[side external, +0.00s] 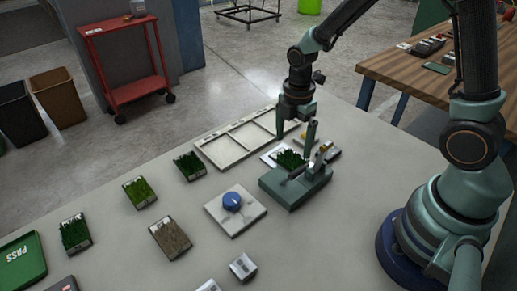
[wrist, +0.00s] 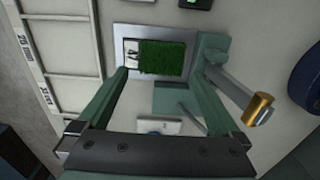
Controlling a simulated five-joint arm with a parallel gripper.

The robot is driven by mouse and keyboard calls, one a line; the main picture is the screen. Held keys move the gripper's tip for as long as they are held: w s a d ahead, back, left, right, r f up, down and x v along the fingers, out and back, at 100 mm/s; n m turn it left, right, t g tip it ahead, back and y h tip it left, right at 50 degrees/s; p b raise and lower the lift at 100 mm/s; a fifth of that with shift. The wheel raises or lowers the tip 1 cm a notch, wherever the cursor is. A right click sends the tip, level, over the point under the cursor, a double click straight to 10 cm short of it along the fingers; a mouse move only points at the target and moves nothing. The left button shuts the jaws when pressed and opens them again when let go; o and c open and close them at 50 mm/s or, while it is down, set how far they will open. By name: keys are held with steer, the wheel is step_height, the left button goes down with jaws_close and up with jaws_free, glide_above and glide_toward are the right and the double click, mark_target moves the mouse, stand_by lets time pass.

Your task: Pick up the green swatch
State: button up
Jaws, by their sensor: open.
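A green grass swatch (side external: 291,159) with a white label end lies at a green-grey fixture with a lever (side external: 296,185). The swatch also shows in the wrist view (wrist: 161,57), on a pale plate (wrist: 124,40). My gripper (side external: 295,146) is open above it, fingers pointing down. In the wrist view my gripper (wrist: 164,72) has its fingers spread, one towards each side of the swatch, with nothing held. I cannot tell the exact height of the fingertips over it. Other green swatches (side external: 190,166) (side external: 139,192) (side external: 75,233) lie to the left on the table.
A brown swatch (side external: 170,237) and a plate with a blue knob (side external: 232,202) lie in front. The fixture's brass-tipped lever (wrist: 257,108) stands close right of the gripper. An empty divided tray (side external: 222,152) lies behind. A green PASS tray (side external: 21,262) is at far left.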

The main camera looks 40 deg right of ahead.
mark_target(293, 158)
steer(key=shift+s+d+f, duration=0.1)
steer(key=shift+d+f, duration=0.05)
steer(key=shift+f, duration=2.5)
steer(key=shift+c, duration=0.3)
steer(key=c, duration=1.1)
steer(key=shift+r, duration=0.15)
steer(key=r+m, duration=0.5)
steer(key=m, duration=0.1)
steer(key=s+r+m, duration=0.1)
steer(key=r+m, duration=0.4)
steer(key=r, duration=0.1)
steer(key=s+d+r+m, duration=0.1)
steer(key=r+m, duration=0.4)
steer(key=m, duration=0.1)
steer(key=shift+r+m, duration=0.3)
steer(key=shift+r, duration=0.1)
